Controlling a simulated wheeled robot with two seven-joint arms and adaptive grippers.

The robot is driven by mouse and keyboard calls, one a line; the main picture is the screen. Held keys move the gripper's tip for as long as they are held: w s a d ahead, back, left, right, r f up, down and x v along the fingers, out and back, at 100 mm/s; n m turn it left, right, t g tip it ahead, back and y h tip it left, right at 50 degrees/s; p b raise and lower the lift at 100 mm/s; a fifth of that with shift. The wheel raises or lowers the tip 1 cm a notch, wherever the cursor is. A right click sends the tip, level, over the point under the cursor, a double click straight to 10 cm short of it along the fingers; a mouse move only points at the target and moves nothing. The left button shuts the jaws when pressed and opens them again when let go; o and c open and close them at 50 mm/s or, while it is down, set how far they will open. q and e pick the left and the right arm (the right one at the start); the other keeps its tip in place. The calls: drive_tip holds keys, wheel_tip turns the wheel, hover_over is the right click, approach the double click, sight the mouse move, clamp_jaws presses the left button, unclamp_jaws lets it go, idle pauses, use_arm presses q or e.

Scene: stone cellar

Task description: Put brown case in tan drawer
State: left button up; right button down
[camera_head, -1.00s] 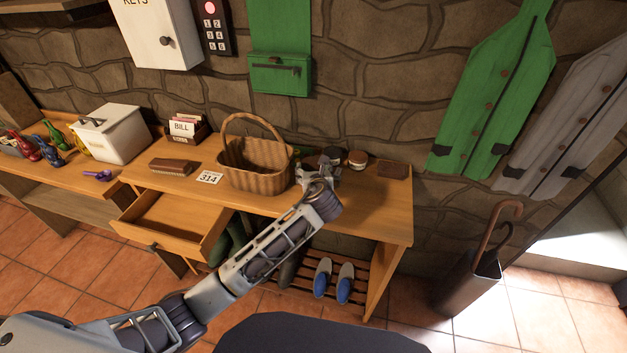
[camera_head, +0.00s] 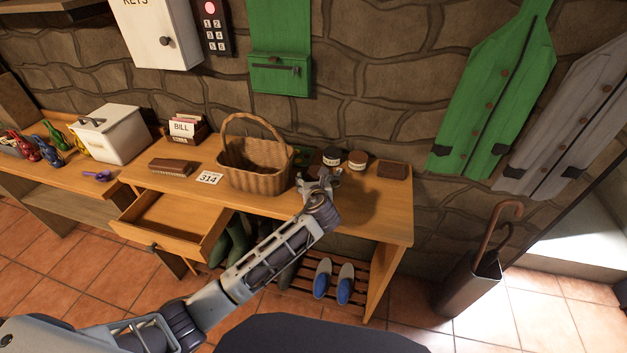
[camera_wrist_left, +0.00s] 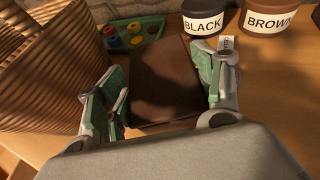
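The brown case (camera_wrist_left: 165,75) shows in the left wrist view as a dark brown block between my left fingers. In the head view my left gripper hides it. My left gripper (camera_head: 320,180) is low over the bench, right of the basket; its fingers also show in the left wrist view (camera_wrist_left: 165,90). They stand apart on either side of the case, the right one very close to its edge and a small gap at the left. The tan drawer (camera_head: 172,222) is pulled out at the left of the bench front, with a bare floor visible. My right gripper is not in view.
A wicker basket (camera_head: 255,180) stands just left of my gripper. Jars labelled BLACK (camera_wrist_left: 203,20) and BROWN (camera_wrist_left: 268,18) stand behind, near a green tray (camera_wrist_left: 130,35) of coloured pieces. A brown block (camera_head: 392,169) lies right, a brush (camera_head: 172,167) behind the drawer.

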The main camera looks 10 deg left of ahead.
use_arm(q)
drive_tip(key=o, duration=0.4)
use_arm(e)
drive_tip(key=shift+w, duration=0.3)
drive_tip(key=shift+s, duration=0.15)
use_arm(q)
drive_tip(key=shift+r, duration=0.1)
drive_tip(key=shift+s+d+r, duration=0.15)
drive_tip(key=shift+s+r, duration=0.1)
drive_tip(key=shift+s, duration=0.25)
drive_tip(key=v, duration=0.9)
drive_tip(key=shift+s+d, duration=0.1)
drive_tip(key=shift+s, duration=0.05)
drive_tip(key=shift+s+d+r, duration=0.15)
drive_tip(key=shift+s+r, duration=0.05)
drive_tip(key=shift+s, duration=0.5)
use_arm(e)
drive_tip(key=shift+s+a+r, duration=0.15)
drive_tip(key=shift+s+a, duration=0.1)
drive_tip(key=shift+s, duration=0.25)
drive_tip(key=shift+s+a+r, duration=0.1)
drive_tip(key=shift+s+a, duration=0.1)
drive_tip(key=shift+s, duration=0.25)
